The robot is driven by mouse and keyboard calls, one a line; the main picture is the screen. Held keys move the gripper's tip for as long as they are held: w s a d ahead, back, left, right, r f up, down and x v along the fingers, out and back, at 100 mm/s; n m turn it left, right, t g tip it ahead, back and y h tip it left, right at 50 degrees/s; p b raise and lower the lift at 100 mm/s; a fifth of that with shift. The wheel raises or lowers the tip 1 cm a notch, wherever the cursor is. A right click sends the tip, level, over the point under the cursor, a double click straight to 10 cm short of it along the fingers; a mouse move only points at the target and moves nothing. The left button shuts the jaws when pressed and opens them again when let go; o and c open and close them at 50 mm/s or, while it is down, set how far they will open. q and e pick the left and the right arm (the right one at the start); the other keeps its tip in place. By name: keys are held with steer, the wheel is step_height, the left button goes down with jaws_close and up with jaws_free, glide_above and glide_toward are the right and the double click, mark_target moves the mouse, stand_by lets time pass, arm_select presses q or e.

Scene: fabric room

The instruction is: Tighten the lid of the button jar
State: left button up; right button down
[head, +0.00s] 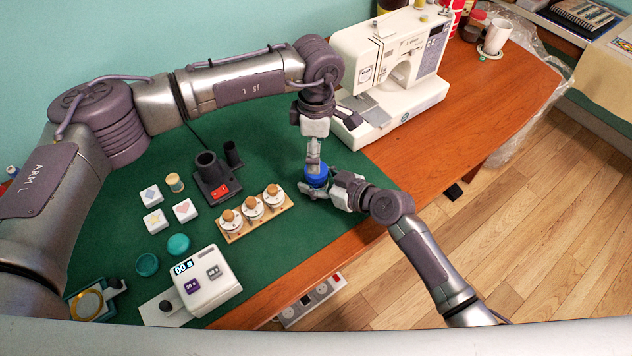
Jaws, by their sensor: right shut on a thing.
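The button jar shows mainly as its blue lid (316,174), near the front edge of the green mat (290,247). My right gripper (318,189) comes in from the right, low at the jar, and is shut on the jar. Its fingers hide most of the jar's body. My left gripper (314,160) points straight down from above, with its fingertips at the top of the blue lid. Its fingers are seen edge-on, so I cannot tell whether they are open or touching the lid.
A white sewing machine (395,55) stands behind. A wooden rack (256,222) with several corked jars is left of the jar. A dark holder (212,180), white blocks (155,220) and a white device (208,280) are further left.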

arm_select(q)
step_height(320, 180, up, 7)
steer(key=shift+f, duration=0.15)
arm_select(e)
steer(key=shift+c, duration=1.3)
jaws_free()
steer(key=shift+d, duration=0.1)
steer(key=v, duration=1.2)
steer(key=shift+f, duration=0.1)
